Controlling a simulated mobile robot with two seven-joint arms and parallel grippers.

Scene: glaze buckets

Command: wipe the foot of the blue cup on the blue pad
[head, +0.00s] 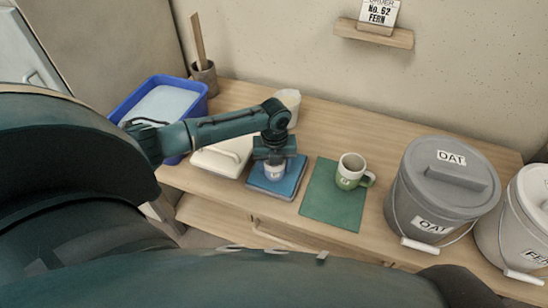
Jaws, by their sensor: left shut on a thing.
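The blue pad (290,185) lies flat on the wooden table near its front edge. My left gripper (274,160) points down over the pad and is shut on a small white cup (274,172) with a dark mark. The gripper covers the upper part of the cup. The cup's lower end is at the pad's surface; I cannot tell whether it touches. Whether this is the blue cup is hard to see, since only its pale lower side shows. My right gripper is not in view.
A green mat (325,206) holds a white and green mug (352,170) right of the pad. Grey OAT bucket (440,195) stands further right, beside another bucket (520,220). A pale cup (289,100) stands behind my arm.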

